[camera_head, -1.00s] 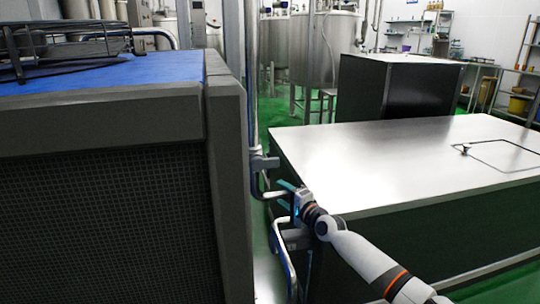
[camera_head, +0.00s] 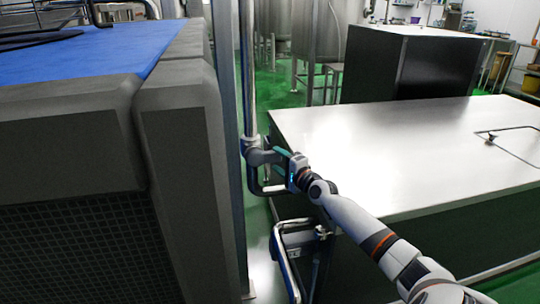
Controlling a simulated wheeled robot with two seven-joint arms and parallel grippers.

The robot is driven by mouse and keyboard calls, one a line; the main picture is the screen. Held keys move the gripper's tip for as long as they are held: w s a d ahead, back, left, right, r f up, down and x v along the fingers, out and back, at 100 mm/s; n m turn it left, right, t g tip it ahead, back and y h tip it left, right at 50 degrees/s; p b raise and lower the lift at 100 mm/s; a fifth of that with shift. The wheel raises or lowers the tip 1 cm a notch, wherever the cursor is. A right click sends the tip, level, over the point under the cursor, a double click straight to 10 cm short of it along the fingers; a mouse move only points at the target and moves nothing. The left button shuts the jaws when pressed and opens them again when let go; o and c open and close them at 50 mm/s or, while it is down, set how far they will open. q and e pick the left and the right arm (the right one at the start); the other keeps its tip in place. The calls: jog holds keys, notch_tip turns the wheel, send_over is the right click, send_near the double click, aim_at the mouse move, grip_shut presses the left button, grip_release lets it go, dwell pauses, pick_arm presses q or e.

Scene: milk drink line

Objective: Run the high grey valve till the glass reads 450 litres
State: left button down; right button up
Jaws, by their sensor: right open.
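A high grey valve (camera_head: 258,154) sits on the upright steel pipe at the edge of the dark machine, left of the steel table. My right gripper (camera_head: 277,164) is open at the valve's right side, its teal fingers pointing left toward it. The fingers overlap the valve in the picture, and I cannot tell whether they touch it. No glass with a litre reading can be made out. My left gripper is not in view.
The upright pipe (camera_head: 248,75) runs close beside the dark machine (camera_head: 185,160) with a blue top. A lower bent pipe (camera_head: 285,262) stands below my right gripper. The steel table (camera_head: 400,140) fills the right side; steel tanks stand behind.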

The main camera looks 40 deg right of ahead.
aim_at(275, 158)
jog(key=w, duration=0.1)
jog(key=w+b, duration=0.1)
jog(key=w, duration=0.1)
jog(key=shift+w+d+f+b, duration=0.15)
jog(key=shift+w+d+b, duration=0.1)
jog(key=shift+w+b, duration=0.15)
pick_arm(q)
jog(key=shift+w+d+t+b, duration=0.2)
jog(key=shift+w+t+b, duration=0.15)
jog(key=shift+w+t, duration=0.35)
pick_arm(e)
jog(key=shift+w+d, duration=0.1)
jog(key=shift+w, duration=0.65)
jog(key=shift+c, duration=0.6)
grip_shut()
